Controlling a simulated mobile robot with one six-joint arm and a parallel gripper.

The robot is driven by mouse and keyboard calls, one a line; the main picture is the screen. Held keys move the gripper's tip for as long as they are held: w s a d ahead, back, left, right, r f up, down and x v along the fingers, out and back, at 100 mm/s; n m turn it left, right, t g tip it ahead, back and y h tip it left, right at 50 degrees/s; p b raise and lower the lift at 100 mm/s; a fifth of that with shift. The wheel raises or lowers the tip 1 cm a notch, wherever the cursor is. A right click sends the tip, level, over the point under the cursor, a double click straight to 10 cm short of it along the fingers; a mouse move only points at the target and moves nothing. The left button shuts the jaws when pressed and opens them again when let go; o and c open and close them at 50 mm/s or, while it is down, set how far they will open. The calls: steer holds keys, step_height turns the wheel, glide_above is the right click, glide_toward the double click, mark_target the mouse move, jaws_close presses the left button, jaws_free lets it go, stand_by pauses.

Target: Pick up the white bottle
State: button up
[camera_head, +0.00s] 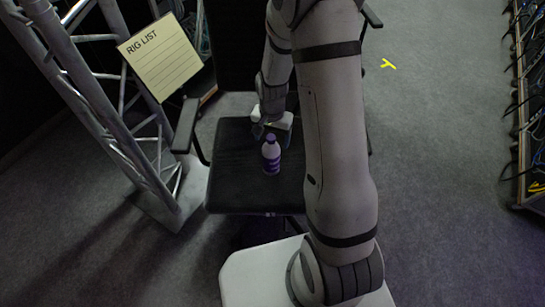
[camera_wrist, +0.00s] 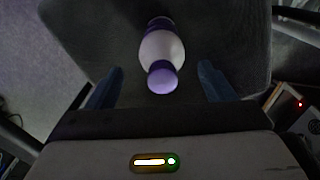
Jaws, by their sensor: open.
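The white bottle (camera_head: 271,155), with a purple cap and purple bands, stands upright on the dark seat of a chair (camera_head: 237,192). In the wrist view the bottle (camera_wrist: 162,48) is seen from above, its cap toward my gripper. My gripper (camera_wrist: 158,85) is open, with one blue finger on each side of the bottle's cap end and clear gaps between. In the head view my gripper (camera_head: 272,130) is just behind the bottle, and its fingers are partly hidden. The bottle is not held.
The chair has armrests, one at the left (camera_head: 186,125). A metal truss (camera_head: 105,100) with a "RIG LIST" sheet (camera_head: 160,56) stands at the left. A rack of cables (camera_head: 530,110) is at the far right. The carpet between is clear, with a yellow mark (camera_head: 388,64).

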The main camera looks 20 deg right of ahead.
mark_target(271, 150)
step_height(271, 150, down, 3)
steer(key=shift+a+r, duration=0.1)
steer(key=shift+c, duration=0.2)
steer(key=c, duration=1.6)
